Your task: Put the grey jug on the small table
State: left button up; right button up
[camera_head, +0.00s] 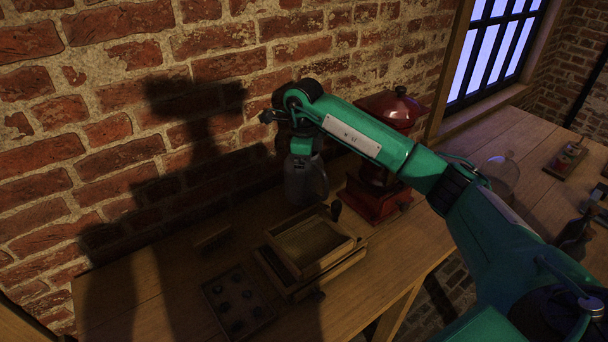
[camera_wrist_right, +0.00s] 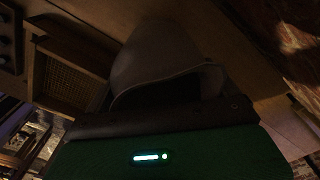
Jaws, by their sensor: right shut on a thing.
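The grey jug (camera_head: 306,182) hangs upright below my right gripper (camera_head: 302,152), near the brick wall and behind a wooden box. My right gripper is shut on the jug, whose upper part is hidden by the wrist. In the right wrist view the jug (camera_wrist_right: 160,50) fills the middle, dark, with its curved edge near the gripper body. I cannot tell whether its base touches the wood. A wooden table (camera_head: 370,295) lies below; I cannot tell whether it is the small table. My left gripper is not in view.
A red grinder (camera_head: 375,205) stands close right of the jug. The wooden box with a sunken panel (camera_head: 312,242) and a dark tray of round pieces (camera_head: 237,303) are in front. A glass dome (camera_head: 500,171) stands farther right. The table's left part is bare, in shadow.

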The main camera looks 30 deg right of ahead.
notch_tip(320, 180, down, 3)
jog(key=shift+f+p, duration=0.1)
jog(key=shift+p, duration=0.35)
jog(key=shift+f, duration=0.2)
jog(key=o, duration=0.9)
jog(key=shift+f, duration=0.1)
jog(key=shift+o, duration=0.2)
jog(key=shift+r, duration=0.2)
jog(key=shift+r+b, duration=0.3)
notch_tip(320, 180, up, 11)
jog(key=b, duration=0.2)
jog(key=shift+b, duration=0.4)
